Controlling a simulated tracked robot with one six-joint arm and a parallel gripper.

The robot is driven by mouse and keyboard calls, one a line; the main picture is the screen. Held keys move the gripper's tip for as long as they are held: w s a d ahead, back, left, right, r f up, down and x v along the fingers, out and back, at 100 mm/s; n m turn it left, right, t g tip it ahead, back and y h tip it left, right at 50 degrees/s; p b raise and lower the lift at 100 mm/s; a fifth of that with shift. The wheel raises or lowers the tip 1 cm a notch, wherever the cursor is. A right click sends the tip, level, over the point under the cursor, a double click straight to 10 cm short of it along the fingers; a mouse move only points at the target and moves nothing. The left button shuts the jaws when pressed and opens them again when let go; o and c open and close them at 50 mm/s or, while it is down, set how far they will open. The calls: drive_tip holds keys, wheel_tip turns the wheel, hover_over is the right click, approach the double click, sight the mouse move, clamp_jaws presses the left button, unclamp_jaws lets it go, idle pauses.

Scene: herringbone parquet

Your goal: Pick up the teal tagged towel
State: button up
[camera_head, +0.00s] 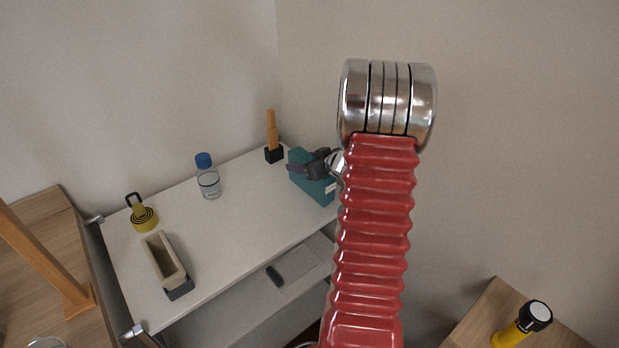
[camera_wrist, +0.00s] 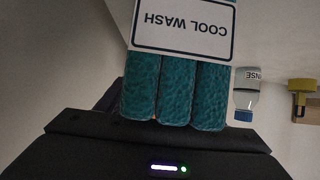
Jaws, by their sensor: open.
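The teal towel (camera_head: 316,189) stands near the back right corner of the white shelf top, partly hidden behind my gripper and red arm. In the wrist view the towel (camera_wrist: 176,92) shows as thick rolled folds with a white tag (camera_wrist: 185,28) reading "COOL WASH", upside down. My gripper (camera_head: 308,166) is open, with its dark fingers at the upper part of the towel. In the wrist view the dark gripper body fills the bottom, close to the folds. I cannot tell whether the fingers touch the towel.
On the white top (camera_head: 232,232) stand a blue-capped bottle (camera_head: 208,180), a yellow item (camera_head: 143,216), a beige holder (camera_head: 164,262) and a wooden-handled block (camera_head: 272,140). A grey item (camera_head: 292,266) lies on the lower shelf. Walls rise behind. A yellow-and-black object (camera_head: 520,325) stands at right.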

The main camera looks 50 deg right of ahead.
drive_tip(key=shift+c, duration=0.5)
drive_tip(key=c, duration=1.2)
drive_tip(key=shift+r, duration=0.1)
wheel_tip(320, 180, up, 10)
